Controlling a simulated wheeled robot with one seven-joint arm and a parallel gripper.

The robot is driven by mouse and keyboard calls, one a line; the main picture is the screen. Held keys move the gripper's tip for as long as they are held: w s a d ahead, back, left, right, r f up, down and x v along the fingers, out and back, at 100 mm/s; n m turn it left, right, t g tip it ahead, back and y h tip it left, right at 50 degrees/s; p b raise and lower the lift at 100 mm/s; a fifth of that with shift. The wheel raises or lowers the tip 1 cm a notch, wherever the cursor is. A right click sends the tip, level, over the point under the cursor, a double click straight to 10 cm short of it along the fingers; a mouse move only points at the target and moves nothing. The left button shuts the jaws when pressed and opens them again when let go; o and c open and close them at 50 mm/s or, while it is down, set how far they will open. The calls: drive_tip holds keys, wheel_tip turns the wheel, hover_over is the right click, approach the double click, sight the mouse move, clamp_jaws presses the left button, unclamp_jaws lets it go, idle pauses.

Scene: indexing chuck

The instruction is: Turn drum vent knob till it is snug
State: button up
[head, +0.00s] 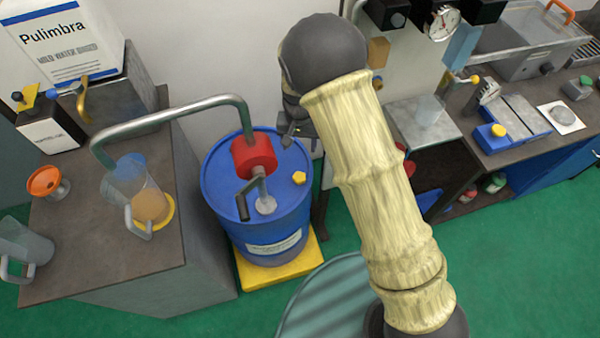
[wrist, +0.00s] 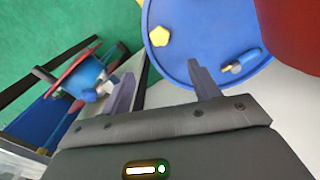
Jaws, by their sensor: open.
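A yellow lobed vent knob (head: 299,178) sits on the right part of the blue drum's lid (head: 284,158). In the wrist view the knob (wrist: 159,36) shows near the lid's edge, ahead of the gap between my fingers and apart from them. My gripper (wrist: 160,70) is open, with both fingers visible and nothing between them. In the head view my gripper (head: 297,130) is partly hidden by my arm, at the back edge of the drum, beyond the knob. The knob's underside is hidden, so its seating cannot be told.
A red pump head (head: 254,154) with a crank and a bent pipe (head: 180,113) rises left of the knob. The drum stands on a yellow base (head: 250,274). A bench with a jug (head: 150,205) is at left; another bench is at right.

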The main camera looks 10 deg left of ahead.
sight(299, 176)
wheel_tip(299, 176, down, 17)
drive_tip(key=p, duration=0.2)
drive_tip(key=shift+s+p, duration=0.1)
drive_tip(key=shift+p, duration=0.2)
drive_tip(key=c, duration=1)
